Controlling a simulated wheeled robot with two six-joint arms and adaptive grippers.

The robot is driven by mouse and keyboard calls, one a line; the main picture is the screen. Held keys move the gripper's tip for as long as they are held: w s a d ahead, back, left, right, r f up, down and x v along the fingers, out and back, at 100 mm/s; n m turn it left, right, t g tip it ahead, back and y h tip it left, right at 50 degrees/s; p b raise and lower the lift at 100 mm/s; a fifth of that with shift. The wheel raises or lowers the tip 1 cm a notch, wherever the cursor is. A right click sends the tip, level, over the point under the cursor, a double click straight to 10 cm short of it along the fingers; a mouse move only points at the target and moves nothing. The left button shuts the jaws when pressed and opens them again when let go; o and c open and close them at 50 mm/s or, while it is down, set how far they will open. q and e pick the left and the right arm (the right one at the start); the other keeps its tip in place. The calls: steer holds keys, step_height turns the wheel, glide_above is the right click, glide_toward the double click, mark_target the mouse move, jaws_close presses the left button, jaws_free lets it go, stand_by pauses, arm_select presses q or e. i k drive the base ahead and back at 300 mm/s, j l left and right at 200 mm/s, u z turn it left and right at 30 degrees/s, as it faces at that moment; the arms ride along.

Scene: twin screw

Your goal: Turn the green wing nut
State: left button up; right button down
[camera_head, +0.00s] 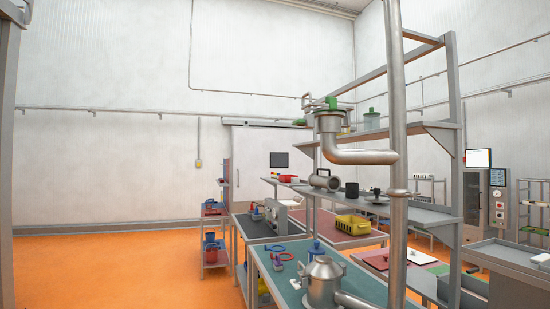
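A green piece (332,103), which looks like the wing nut, sits on top of a metal vessel (328,125) right of centre. It is small, so its exact shape is hard to tell. A thick metal elbow pipe (362,157) runs from below the vessel to the right. A jar with a green top (371,112) stands on the shelf behind. Neither of my grippers is in view.
A tall vertical pipe (397,220) crosses the view right of the vessel. A metal shelf rack (450,140) stands around it. Below are a teal-topped bench (285,277), a metal pot (323,279) and a yellow basket (354,225). Orange floor (110,270) is clear at left.

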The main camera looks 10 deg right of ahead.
mark_target(299, 122)
steer(key=i+z, duration=0.15)
steer(key=z, duration=0.3)
steer(key=i+j+z, duration=0.15)
steer(key=z, duration=0.25)
steer(key=i+j+z, duration=0.1)
steer(key=z, duration=0.35)
steer(key=i+j, duration=0.15)
steer(key=j, duration=0.2)
steer(key=i+j+z, duration=0.15)
steer(key=j, duration=0.2)
steer(key=i+j, duration=0.15)
steer(key=j, duration=0.25)
steer(key=i+j+z, duration=0.15)
steer(key=j, duration=0.2)
steer(key=i+j, duration=0.15)
steer(key=j, duration=0.25)
steer(key=i+j+z, duration=0.15)
steer(key=j, duration=0.65)
steer(key=i+z, duration=0.05)
